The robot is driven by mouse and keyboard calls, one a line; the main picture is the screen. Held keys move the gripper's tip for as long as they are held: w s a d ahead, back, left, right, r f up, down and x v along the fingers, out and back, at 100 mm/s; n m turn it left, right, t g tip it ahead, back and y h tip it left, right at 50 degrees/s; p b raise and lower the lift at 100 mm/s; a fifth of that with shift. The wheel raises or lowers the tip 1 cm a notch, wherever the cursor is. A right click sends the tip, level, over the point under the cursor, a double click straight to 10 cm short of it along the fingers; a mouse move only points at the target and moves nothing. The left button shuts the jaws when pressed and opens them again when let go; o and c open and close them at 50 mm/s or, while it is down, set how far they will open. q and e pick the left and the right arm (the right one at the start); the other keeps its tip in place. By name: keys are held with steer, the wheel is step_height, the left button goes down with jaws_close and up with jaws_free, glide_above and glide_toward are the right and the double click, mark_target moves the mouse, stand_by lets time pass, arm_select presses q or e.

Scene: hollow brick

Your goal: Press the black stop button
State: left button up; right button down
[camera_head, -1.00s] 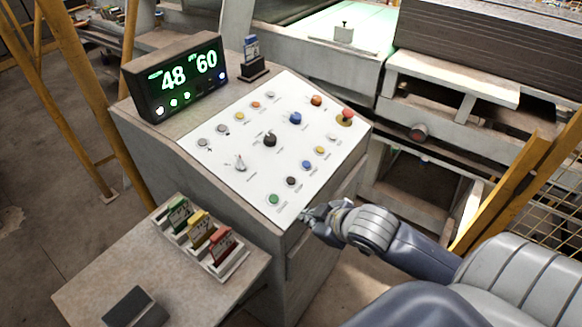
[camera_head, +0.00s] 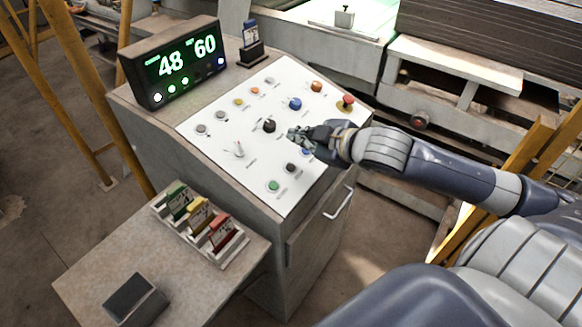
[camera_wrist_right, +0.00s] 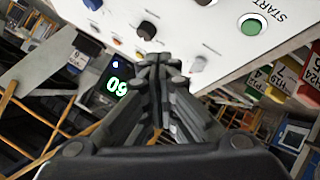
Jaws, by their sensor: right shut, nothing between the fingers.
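The black stop button (camera_head: 291,168) is a small dark round button on the sloped white panel (camera_head: 212,150), just up and right of the green start button (camera_head: 273,186). My right gripper (camera_head: 293,134) is shut and empty over the middle of the panel, above the black button in the picture and right of a larger black knob (camera_head: 269,126). In the right wrist view the shut fingertips (camera_wrist_right: 158,62) point toward the panel near that knob (camera_wrist_right: 147,30). The green button (camera_wrist_right: 252,24), marked START, shows there at upper right. A dark button (camera_wrist_right: 205,2) is cut by the top edge. My left gripper is not in view.
A red mushroom button (camera_head: 346,103), a blue button (camera_head: 295,104) and a grey lever (camera_head: 238,149) also stand on the panel. A display (camera_head: 172,62) reads 48 and 60. A rack (camera_head: 205,228) of coloured cards sits on the lower side table (camera_head: 90,270).

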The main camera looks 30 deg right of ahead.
steer(key=b, duration=0.7)
glide_above(291, 167)
steer(key=s, duration=0.2)
step_height(291, 167, down, 6)
steer(key=shift+f, duration=0.1)
steer(key=shift+w+a+f, duration=0.1)
steer(key=shift+w+f, duration=0.05)
steer(key=shift+f, duration=0.3)
steer(key=shift+w+a+f, duration=0.1)
steer(key=shift+w+f, duration=0.05)
steer(key=shift+f, duration=0.3)
steer(key=shift+f, duration=0.1)
steer(key=shift+w+f, duration=0.1)
steer(key=shift+f, duration=0.2)
steer(key=shift+w+a+f, duration=0.1)
steer(key=shift+f, duration=0.3)
stand_by(0.7)
steer(key=shift+s+r+p, duration=0.25)
steer(key=shift+r+p, duration=0.55)
steer(key=shift+p, duration=0.05)
